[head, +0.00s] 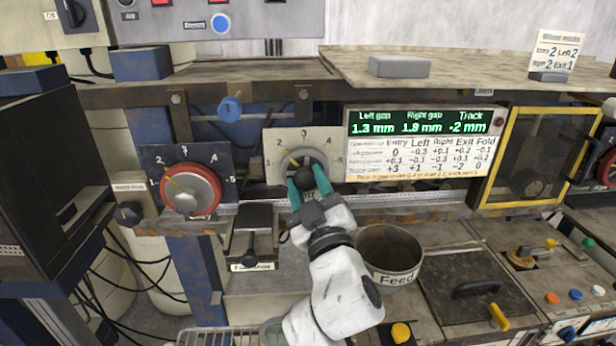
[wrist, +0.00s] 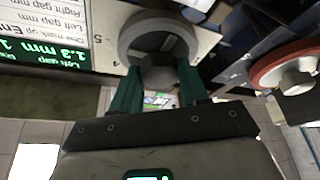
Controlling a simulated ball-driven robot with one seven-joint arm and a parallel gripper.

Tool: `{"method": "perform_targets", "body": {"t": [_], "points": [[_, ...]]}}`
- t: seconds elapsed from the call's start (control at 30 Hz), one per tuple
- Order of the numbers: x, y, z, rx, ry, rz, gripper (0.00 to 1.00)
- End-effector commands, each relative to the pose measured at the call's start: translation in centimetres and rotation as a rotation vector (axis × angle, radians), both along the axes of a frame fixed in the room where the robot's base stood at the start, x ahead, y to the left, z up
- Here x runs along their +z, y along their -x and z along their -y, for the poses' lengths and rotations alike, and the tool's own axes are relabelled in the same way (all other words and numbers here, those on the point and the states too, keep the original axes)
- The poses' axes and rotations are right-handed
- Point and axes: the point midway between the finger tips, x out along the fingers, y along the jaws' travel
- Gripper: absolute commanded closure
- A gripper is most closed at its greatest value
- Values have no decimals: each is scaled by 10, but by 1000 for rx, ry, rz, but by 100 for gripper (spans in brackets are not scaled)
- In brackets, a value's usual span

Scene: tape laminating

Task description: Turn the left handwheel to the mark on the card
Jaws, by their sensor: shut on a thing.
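The grey handwheel (head: 318,158) sits on a pale dial plate (head: 275,137) numbered from 1 upward, left of the green display. Its yellow pointer aims up and left, near the 2; the exact reading is unclear. My gripper (head: 307,182) is shut on the wheel's dark hub, one teal finger on each side, partly hiding the wheel. In the wrist view the fingers (wrist: 158,82) flank the hub below the grey ring (wrist: 130,38). The card (head: 556,52) at upper right reads Wheel marks: Entry 2, Left 2, Right 2, Exit 1.
A red handwheel (head: 205,190) on a dark plate stands to the left. The display (head: 422,122) reads Left gap 1.3 mm, Right gap 1.9 mm, Track -.2 mm. A Feed pot (head: 390,250) stands right of my wrist. A black clamp-like block (head: 255,225) is close on the left.

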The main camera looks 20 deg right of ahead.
Motion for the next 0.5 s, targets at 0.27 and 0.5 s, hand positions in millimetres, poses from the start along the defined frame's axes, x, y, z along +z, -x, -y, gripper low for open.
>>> {"method": "perform_targets", "body": {"t": [0.27, 0.5], "points": [[1, 0, -1, 3, 6, 2, 86], [2, 0, -1, 3, 6, 3, 45]]}}
